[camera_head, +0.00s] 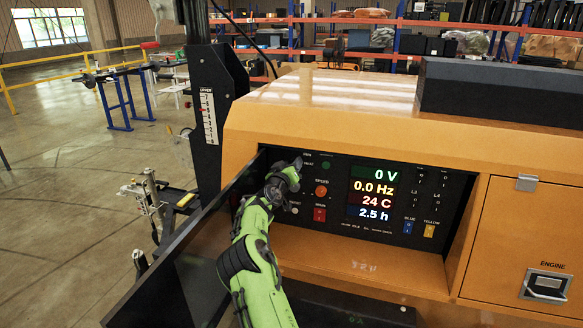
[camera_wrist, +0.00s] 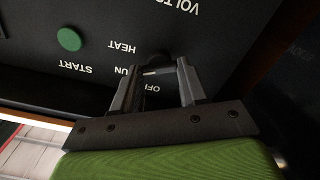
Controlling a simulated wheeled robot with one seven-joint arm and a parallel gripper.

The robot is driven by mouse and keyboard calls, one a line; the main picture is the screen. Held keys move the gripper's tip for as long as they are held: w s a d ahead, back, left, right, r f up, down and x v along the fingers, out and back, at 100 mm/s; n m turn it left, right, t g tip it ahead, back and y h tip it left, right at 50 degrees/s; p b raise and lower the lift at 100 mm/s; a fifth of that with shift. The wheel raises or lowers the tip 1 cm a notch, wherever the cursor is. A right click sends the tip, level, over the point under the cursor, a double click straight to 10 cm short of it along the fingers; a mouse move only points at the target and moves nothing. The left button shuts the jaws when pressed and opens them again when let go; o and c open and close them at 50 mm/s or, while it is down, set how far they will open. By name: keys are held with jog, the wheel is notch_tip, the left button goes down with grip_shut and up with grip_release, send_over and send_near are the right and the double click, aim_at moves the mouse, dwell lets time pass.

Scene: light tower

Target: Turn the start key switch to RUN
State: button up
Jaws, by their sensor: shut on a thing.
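The start key switch (camera_wrist: 156,70) is on the black control panel (camera_head: 335,225). In the wrist view only a small grey bit of it shows between my fingertips. The labels OFF, RUN (partly covered), HEAT and START stand around it, upside down in that view. My gripper (camera_wrist: 158,73) is shut on the key switch. In the head view my gripper (camera_head: 297,165) is at the panel's upper left and hides the switch. Which label the key points at cannot be told.
An open black door (camera_head: 190,255) stands left of my arm, close to it. A green button (camera_wrist: 69,39) is near the switch. An orange ledge (camera_head: 370,265) lies below.

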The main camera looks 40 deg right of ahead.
jog(key=shift+n, duration=1.7)
jog(key=o, duration=1.1)
jog(key=shift+c, duration=0.2)
jog(key=shift+a, duration=0.15)
jog(key=b+v, duration=0.1)
jog(key=v, duration=1.4)
jog(key=shift+s+a, duration=0.2)
jog(key=shift+a, duration=0.05)
